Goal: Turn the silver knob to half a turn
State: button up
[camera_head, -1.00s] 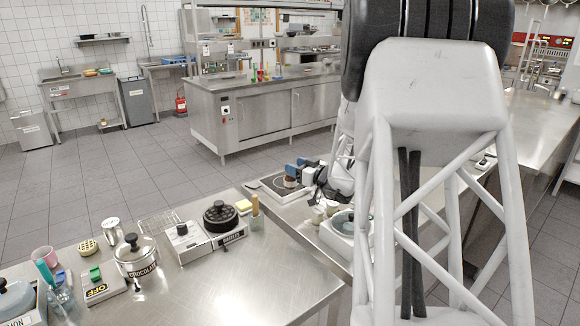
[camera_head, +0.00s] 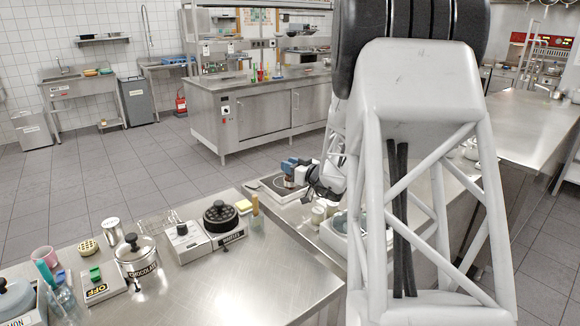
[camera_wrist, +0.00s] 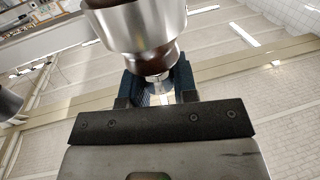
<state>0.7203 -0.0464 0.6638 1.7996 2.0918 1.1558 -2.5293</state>
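In the head view my gripper (camera_head: 291,170), with blue fingers, is at a small brown and silver object (camera_head: 290,182) by the black hob plate on the far part of the counter. In the wrist view a wide silver cylinder with a brown band below it (camera_wrist: 145,22) narrows to a small silver knob-like end (camera_wrist: 158,80). My blue fingers (camera_wrist: 160,88) stand on both sides of this end. Whether they press on it or leave a gap is not clear. The knob's turn angle cannot be read; in the head view it is too small and partly covered.
A pot labelled CHOCOLATE (camera_head: 137,262), a switch box marked OFF (camera_head: 101,285) and a black-topped device (camera_head: 221,218) stand on the near counter (camera_head: 220,290). The counter's front middle is clear.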

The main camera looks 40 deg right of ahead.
jog(key=c, duration=0.3)
jog(key=shift+m+h, duration=0.5)
jog(key=shift+h, duration=0.3)
jog(key=shift+m+h, duration=0.7)
jog(key=shift+h, duration=0.4)
jog(key=shift+m+h, duration=1.6)
jog(key=shift+h, duration=0.8)
jog(key=shift+d+m+g+h, duration=0.1)
jog(key=shift+m+g+h, duration=0.2)
jog(key=shift+h, duration=0.2)
jog(key=o, duration=0.9)
